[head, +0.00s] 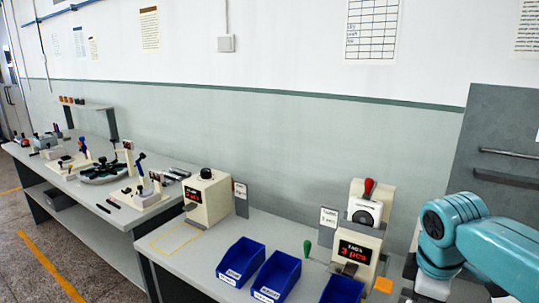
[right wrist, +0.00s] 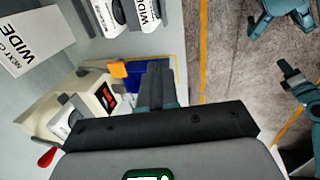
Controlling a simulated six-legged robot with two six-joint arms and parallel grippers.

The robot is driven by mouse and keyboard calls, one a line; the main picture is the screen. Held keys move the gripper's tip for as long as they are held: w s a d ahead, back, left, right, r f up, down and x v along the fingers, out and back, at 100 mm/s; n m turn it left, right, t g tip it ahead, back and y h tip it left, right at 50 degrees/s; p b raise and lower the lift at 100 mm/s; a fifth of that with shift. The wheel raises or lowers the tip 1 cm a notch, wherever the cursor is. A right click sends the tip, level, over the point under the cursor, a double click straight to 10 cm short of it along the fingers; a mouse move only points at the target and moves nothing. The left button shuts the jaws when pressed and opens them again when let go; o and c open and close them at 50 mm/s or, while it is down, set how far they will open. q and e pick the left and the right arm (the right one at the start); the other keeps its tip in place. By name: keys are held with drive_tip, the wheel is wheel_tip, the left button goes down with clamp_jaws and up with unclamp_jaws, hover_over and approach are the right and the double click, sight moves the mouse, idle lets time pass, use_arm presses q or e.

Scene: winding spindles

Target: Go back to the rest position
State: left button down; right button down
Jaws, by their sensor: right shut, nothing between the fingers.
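My right arm (head: 465,235) comes in from the right in the head view, bent over the right end of the bench. Its gripper is not clear there. In the right wrist view my right gripper (right wrist: 158,75) is shut, with its fingers together and nothing between them. It points past the orange piece and a blue bin, and I see no contact. My left gripper does not show in the head view. Teal parts of my own body show at the right of the right wrist view, and I cannot tell which they are.
A machine with a red display (head: 359,253) and red-knobbed lever stands on the bench, beside blue bins (head: 276,273). An orange piece (head: 383,285) lies right of it; it also shows in the right wrist view (right wrist: 118,69). Floor (right wrist: 235,60) is open.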

drive_tip(key=s+a+f+m+y, duration=0.15)
drive_tip(key=a+f, duration=0.25)
drive_tip(key=f, duration=0.6)
drive_tip(key=s+a+f+m+g+y, duration=0.15)
drive_tip(key=a+f, duration=0.25)
drive_tip(key=f, duration=0.5)
drive_tip(key=a+f+m+y, duration=0.15)
drive_tip(key=a+f, duration=0.25)
drive_tip(key=f, duration=0.6)
drive_tip(key=s+a+f+m, duration=0.4)
drive_tip(key=s+f+m, duration=0.5)
drive_tip(key=s, duration=0.7)
wheel_tip(320, 180, down, 3)
drive_tip(key=shift+s+f+y, duration=0.1)
drive_tip(key=shift+s+y, duration=0.25)
